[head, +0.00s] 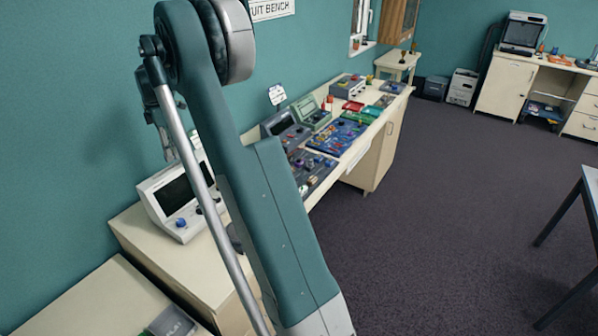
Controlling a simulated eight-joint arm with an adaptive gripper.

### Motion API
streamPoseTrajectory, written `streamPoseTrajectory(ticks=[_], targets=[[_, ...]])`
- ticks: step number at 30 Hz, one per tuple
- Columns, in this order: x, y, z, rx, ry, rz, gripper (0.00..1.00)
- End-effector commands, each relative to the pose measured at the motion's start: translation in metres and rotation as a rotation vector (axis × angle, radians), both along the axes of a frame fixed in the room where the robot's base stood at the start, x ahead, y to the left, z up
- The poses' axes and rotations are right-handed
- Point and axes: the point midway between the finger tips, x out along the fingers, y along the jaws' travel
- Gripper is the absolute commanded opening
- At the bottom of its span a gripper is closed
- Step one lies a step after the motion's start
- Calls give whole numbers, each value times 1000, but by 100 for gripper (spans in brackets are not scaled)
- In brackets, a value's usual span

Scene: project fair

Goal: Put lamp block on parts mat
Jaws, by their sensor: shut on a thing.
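My arm crosses the head view from top to bottom, but its gripper is outside the frame. I cannot pick out the lamp block. On the circuit bench (352,166) lie a dark mat or tray (318,181) with small parts on it, partly hidden by my arm, and a blue board or mat (338,137) covered in small coloured parts. I cannot tell which of these, if either, is the parts mat.
Grey-green instruments (312,112) stand at the bench's wall side. A white instrument with a dark screen (178,197) sits on a nearer counter (150,238). Dark carpet (430,220) is open right of the bench. A table (590,190) stands at the right edge.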

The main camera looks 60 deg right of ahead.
Motion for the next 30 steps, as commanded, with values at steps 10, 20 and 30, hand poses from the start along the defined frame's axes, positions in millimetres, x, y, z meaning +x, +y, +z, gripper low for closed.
streamPoseTrajectory(ticks=[10, 20, 30], targets=[[-56, -107, 1, 0, 0, -17, 6], [-118, -197, 2, 0, 0, -29, 6], [-187, -276, 2, 0, 0, -38, 6]])
